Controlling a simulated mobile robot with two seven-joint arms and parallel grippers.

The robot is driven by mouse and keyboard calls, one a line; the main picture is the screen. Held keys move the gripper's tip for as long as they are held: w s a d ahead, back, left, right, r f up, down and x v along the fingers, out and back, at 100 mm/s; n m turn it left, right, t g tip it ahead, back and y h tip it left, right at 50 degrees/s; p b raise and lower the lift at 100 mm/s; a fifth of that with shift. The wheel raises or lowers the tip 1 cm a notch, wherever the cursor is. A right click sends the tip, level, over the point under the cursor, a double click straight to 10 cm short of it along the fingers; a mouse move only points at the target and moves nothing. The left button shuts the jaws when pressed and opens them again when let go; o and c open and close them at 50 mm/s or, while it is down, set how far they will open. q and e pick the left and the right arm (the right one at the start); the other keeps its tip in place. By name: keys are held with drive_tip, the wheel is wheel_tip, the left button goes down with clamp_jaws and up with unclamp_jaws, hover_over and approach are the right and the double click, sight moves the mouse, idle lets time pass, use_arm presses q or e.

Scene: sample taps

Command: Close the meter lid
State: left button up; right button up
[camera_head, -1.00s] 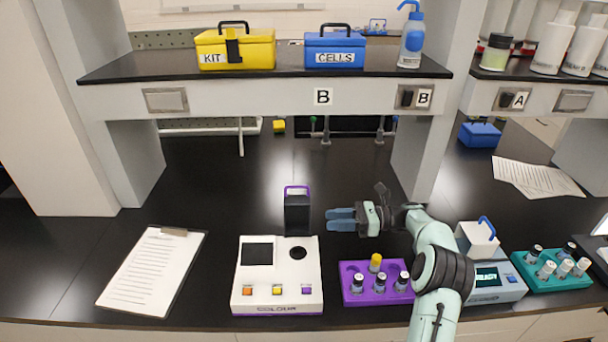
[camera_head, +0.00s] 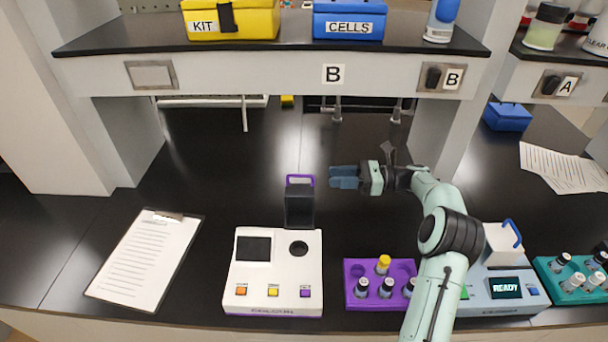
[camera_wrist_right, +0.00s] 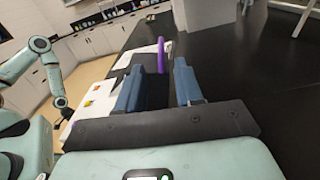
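The white colour meter (camera_head: 245,273) stands on the bench, with a screen, a dark round well and several coloured buttons. Its dark lid (camera_head: 299,208) stands upright, open, behind the well, with a purple handle (camera_head: 300,179) on top. My right gripper (camera_head: 343,177) is to the right of the lid, level with the handle, apart from it and pointing left. In the right wrist view its fingers (camera_wrist_right: 158,88) are spread and empty, and the purple handle (camera_wrist_right: 161,55) shows beyond the gap.
A purple rack (camera_head: 352,301) with vials stands right of the meter, partly behind my right arm. A grey device (camera_head: 500,307) with a white lid and a teal rack (camera_head: 558,284) are further right. A clipboard (camera_head: 145,260) lies left. A shelf (camera_head: 300,72) overhangs the back.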

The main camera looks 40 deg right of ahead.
sight(304, 175)
drive_tip(key=x, duration=0.9)
drive_tip(key=shift+w+a, duration=0.15)
drive_tip(key=shift+w, duration=0.15)
clamp_jaws()
